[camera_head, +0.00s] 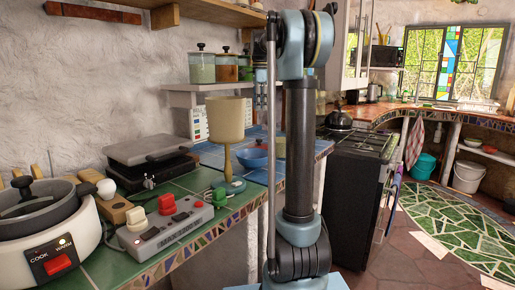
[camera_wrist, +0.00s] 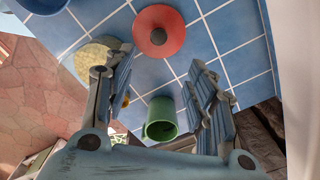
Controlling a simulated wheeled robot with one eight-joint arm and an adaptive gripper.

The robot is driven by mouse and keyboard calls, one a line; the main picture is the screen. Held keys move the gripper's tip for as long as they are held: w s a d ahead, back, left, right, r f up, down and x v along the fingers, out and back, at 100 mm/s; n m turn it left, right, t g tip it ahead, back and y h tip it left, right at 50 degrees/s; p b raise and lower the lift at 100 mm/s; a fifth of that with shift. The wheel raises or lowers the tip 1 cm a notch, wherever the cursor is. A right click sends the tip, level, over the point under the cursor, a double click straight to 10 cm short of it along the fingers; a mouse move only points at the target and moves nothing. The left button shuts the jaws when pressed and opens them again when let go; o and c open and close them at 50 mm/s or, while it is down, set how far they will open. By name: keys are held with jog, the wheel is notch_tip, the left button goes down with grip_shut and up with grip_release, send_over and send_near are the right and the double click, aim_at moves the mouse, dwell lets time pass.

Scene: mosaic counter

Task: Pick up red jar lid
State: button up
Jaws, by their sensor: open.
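The red jar lid (camera_wrist: 172,42) lies on the blue tiled counter in the wrist view, round with a small dark knob at its centre. My gripper (camera_wrist: 160,62) is open and empty, its two fingers spread to left and right. The lid shows in the upper middle of the picture, beyond the fingertips and apart from them. In the head view I cannot make out the lid or my gripper; my arm blocks part of the counter.
In the wrist view, a green mug (camera_wrist: 160,122) shows between the fingers and a pale yellow round thing (camera_wrist: 92,58) is partly behind the left finger. A blue bowl (camera_wrist: 42,4) is at top left. The counter edge drops to reddish floor (camera_wrist: 45,90) at left.

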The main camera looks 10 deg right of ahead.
send_over(259, 139)
jog(key=f, duration=0.7)
jog(key=w+f, duration=0.1)
jog(key=f, duration=0.2)
jog(key=shift+d+f, duration=0.15)
jog(key=shift+f, duration=0.25)
jog(key=shift+s+f, duration=0.15)
jog(key=shift+f, duration=1.4)
jog(key=shift+s+f, duration=0.1)
jog(key=shift+f, duration=1.4)
jog(key=shift+c, duration=0.3)
jog(key=c, duration=1.1)
